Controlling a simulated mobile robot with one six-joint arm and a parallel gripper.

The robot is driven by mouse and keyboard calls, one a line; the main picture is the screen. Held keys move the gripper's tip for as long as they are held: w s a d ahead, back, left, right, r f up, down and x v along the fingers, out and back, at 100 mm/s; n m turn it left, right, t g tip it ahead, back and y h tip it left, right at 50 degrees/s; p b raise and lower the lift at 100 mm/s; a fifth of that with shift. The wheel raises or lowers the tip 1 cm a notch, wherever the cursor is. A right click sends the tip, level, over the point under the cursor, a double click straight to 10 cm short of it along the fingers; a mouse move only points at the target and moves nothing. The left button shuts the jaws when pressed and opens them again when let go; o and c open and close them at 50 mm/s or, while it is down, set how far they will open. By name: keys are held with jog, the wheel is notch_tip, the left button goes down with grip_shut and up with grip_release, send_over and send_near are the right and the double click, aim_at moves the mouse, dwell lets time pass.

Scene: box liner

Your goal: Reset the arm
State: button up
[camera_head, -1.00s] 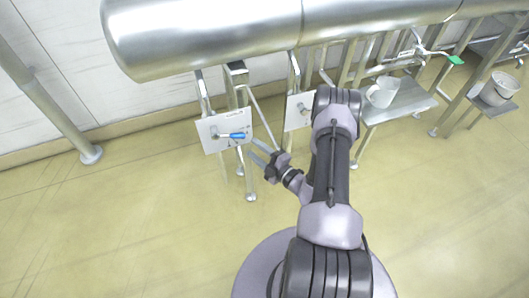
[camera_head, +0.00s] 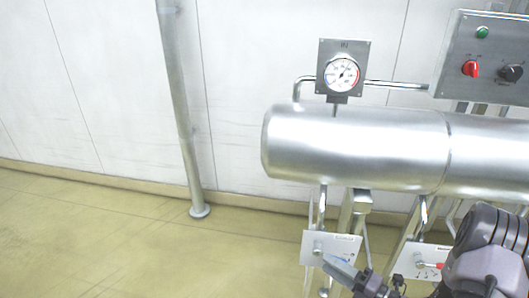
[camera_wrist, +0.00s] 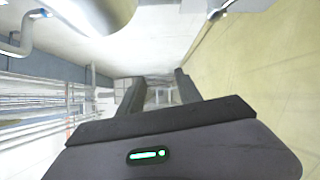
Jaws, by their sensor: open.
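My gripper (camera_head: 338,266) is at the lower right of the head view, in front of the left white valve plate (camera_head: 318,240). My arm enters from the bottom right of the head view, partly cut off by the frame.
A large steel cylinder (camera_head: 350,150) lies above the plates, with a pressure gauge (camera_head: 341,75) over it. A control panel (camera_head: 490,60) is at top right. Floor (camera_head: 100,240) at left is clear.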

jog(key=s+a+r+n+g+h, duration=0.1)
jog(key=s+a+r+n+g, duration=0.55)
jog(key=n, duration=0.45)
jog(key=s+a+r+n+g, duration=0.45)
jog(key=a+r+n, duration=0.25)
jog(key=a+n, duration=0.3)
jog(key=s+d+r+n+t+h, duration=0.3)
jog(key=s+r+n+h, duration=0.5)
jog(key=n, duration=1)
jog(key=shift+s+d+r+t+h, duration=0.15)
jog(key=shift+s+d+t+h, duration=0.1)
jog(key=shift+s+t+h, duration=0.15)
